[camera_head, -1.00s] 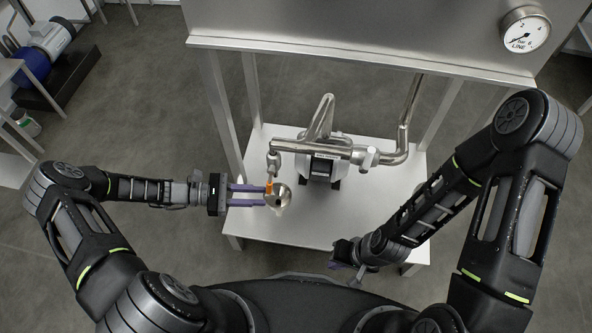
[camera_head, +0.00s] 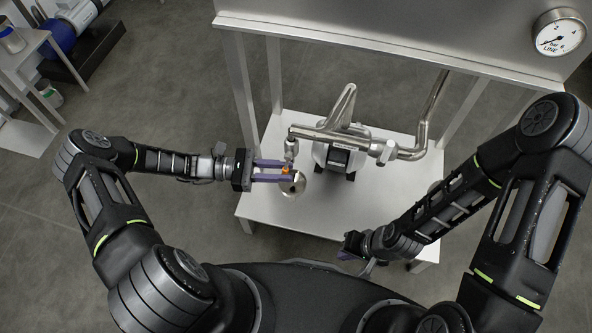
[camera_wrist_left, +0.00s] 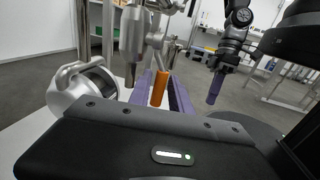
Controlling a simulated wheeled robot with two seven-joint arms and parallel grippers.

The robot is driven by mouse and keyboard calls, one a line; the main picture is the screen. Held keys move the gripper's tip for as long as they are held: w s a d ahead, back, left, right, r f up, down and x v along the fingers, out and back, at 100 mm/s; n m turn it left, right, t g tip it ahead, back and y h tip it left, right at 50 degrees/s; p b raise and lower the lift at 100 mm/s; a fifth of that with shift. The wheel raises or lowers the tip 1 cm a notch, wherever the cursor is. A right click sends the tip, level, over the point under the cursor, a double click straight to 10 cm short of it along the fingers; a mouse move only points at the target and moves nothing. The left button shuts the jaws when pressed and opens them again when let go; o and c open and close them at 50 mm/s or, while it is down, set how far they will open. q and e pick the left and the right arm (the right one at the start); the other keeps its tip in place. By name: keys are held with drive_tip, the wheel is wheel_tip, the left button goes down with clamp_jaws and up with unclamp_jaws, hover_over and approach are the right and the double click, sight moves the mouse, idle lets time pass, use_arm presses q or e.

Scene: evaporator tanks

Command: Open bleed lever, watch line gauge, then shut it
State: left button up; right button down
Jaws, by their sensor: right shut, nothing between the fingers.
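The bleed lever is a small orange handle (camera_head: 286,170) below a steel valve (camera_head: 291,148) at the left end of the pipe. In the left wrist view the orange handle (camera_wrist_left: 159,88) hangs between my two purple fingers. My left gripper (camera_head: 288,170) is open around it, with its fingers apart on either side. The line gauge (camera_head: 560,38) is a round white dial at top right; its needle points lower left, toward the low end. My right gripper (camera_head: 350,246) is shut and empty near the bench's front edge, partly hidden by its wrist.
A shiny steel cup (camera_head: 294,184) sits below the valve on the white bench (camera_head: 275,215). A pump (camera_head: 338,157) and bent steel pipes (camera_head: 412,154) stand behind it. A steel tank (camera_head: 400,25) overhangs the back on legs. Bare bench lies in front of the pump.

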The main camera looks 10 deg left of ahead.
use_arm(q)
drive_tip(key=d, duration=0.4)
drive_tip(key=shift+w, duration=0.25)
clamp_jaws()
drive_tip(key=shift+a, duration=0.1)
idle(1.1)
